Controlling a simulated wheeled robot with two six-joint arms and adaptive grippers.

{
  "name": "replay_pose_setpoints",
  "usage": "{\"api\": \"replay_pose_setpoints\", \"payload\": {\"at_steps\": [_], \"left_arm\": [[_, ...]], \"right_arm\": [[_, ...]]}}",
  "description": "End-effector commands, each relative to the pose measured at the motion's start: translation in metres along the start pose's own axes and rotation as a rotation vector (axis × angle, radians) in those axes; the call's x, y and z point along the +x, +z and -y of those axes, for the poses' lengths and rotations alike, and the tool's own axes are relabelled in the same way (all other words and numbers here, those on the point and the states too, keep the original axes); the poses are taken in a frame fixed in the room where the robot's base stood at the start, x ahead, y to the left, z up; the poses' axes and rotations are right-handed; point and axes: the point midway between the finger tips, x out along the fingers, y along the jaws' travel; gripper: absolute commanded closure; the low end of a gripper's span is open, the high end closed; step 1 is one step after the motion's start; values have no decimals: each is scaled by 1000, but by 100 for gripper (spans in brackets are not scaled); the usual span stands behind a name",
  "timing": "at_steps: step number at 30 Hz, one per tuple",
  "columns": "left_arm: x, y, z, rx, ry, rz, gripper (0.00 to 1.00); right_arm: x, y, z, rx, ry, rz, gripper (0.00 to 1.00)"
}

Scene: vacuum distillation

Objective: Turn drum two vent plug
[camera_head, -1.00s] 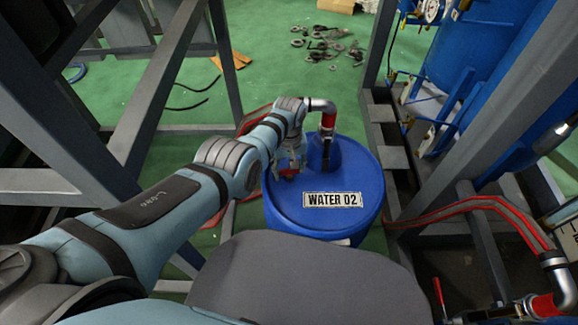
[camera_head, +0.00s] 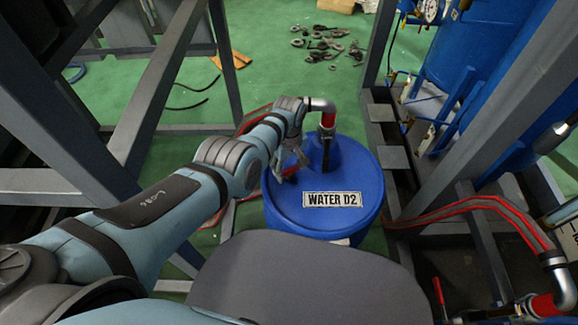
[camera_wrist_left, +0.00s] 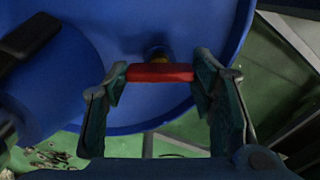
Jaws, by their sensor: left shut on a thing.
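In the left wrist view the vent plug shows as a red bar handle (camera_wrist_left: 160,73) on a small yellow stem (camera_wrist_left: 158,52) at the lid. My left gripper (camera_wrist_left: 160,85) is shut on the red handle, one finger at each end. My right gripper is not in view.
A pipe with a red band (camera_head: 328,120) rises from the drum lid close to my left wrist. Grey steel frames (camera_head: 160,90) stand on both sides. Red hoses (camera_head: 470,203) run at the right. Loose metal parts (camera_head: 325,45) lie on the floor behind.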

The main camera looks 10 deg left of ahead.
Motion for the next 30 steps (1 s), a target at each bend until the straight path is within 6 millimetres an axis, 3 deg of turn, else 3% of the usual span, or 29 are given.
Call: {"api": "replay_pose_setpoints", "payload": {"at_steps": [2,3,6,20,24,30], "left_arm": [[-1,-2,0,0,2,-5,76],[-1,-2,0,0,2,-5,45],[-1,-2,0,0,2,-4,29],[-7,-1,-2,1,3,-3,28],[-26,0,-1,0,6,-3,28],[-87,-2,-1,0,4,-5,28]], "right_arm": [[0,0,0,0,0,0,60],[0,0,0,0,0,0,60],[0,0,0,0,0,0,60],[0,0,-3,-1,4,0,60],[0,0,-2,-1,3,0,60],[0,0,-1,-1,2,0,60]]}}
